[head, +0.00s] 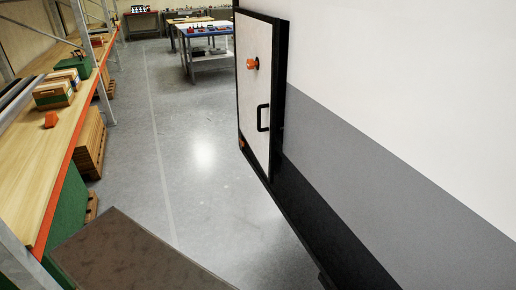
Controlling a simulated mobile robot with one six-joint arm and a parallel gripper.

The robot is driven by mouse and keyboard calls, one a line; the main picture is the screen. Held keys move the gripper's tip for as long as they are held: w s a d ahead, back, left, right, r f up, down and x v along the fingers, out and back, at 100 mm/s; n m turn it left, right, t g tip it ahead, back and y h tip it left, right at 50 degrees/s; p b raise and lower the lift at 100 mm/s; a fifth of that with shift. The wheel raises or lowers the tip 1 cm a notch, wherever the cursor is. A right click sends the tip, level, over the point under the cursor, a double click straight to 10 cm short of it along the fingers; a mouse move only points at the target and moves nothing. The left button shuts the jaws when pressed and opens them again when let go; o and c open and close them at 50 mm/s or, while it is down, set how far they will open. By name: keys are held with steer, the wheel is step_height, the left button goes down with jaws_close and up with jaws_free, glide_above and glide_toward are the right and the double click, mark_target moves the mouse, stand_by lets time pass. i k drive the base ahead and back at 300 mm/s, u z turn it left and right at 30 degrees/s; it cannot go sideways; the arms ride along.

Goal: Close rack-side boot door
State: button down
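The boot door (254,95) is a pale panel edged in black at the far end of the caravan side in the head view. It seems to stand open, swung out from the wall with its face towards me. An orange round knob (252,63) sits on its upper part. A black bar handle (262,118) is lower down near its right edge. My gripper is not in view. I cannot see the door's opening clearly.
The white and grey caravan wall (410,150) fills the right. A rack (45,125) with boxes runs along the left. A blue workbench (207,45) stands at the back. A brown-grey flat surface (135,255) covers the bottom left. Bare floor (200,150) lies between.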

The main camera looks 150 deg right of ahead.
mark_target(256, 34)
steer(key=z, duration=0.05)
steer(key=i, duration=0.4)
steer(key=z, duration=4.5)
steer(key=i, duration=0.1)
steer(key=u, duration=2.85)
steer(key=k, duration=0.15)
steer(key=z, duration=1.7)
